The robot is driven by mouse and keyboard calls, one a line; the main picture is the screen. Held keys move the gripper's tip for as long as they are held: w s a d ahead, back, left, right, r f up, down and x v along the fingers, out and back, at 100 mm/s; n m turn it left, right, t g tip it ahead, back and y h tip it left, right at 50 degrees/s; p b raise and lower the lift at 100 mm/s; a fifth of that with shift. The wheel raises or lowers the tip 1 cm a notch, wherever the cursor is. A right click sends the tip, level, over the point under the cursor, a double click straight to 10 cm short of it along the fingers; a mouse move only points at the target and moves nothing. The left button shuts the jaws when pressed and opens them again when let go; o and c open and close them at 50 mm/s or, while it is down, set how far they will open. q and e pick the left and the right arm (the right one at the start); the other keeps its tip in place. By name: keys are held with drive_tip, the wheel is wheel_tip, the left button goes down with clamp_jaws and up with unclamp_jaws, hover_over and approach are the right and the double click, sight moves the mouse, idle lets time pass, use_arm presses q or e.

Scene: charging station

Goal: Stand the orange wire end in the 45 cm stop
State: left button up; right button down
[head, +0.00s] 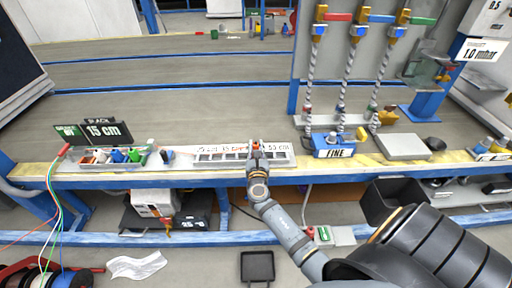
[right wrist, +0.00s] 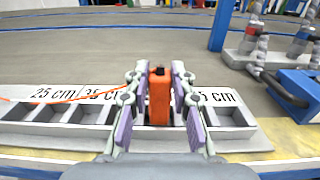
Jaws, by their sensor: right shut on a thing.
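The orange wire end (right wrist: 159,96) is an upright orange block with a dark top. My right gripper (right wrist: 160,108) is shut on it, one finger pad on each side; it also shows in the head view (head: 256,150). A thin orange wire (right wrist: 75,97) runs off to the left. The grey stop strip (right wrist: 250,141) has a row of open compartments and printed labels, "25 cm" and "35 cm" to the left of the block and a partly covered "5 cm" to the right. The block is over the strip between these labels. Whether its foot is inside a compartment is hidden.
A tray (head: 82,163) of coloured wire ends stands left on the bench, before a sign (head: 106,132) reading "BLACK 15 cm". A blue "LINE" box (head: 333,147) and a grey plate (head: 403,147) stand to the right. Wire spools (head: 62,279) are at the lower left.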

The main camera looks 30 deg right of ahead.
drive_tip(key=shift+f+b, duration=0.65)
drive_tip(key=shift+f, duration=0.15)
drive_tip(key=c, duration=1.1)
unclamp_jaws()
drive_tip(key=shift+o, duration=0.2)
drive_tip(key=v, duration=1.2)
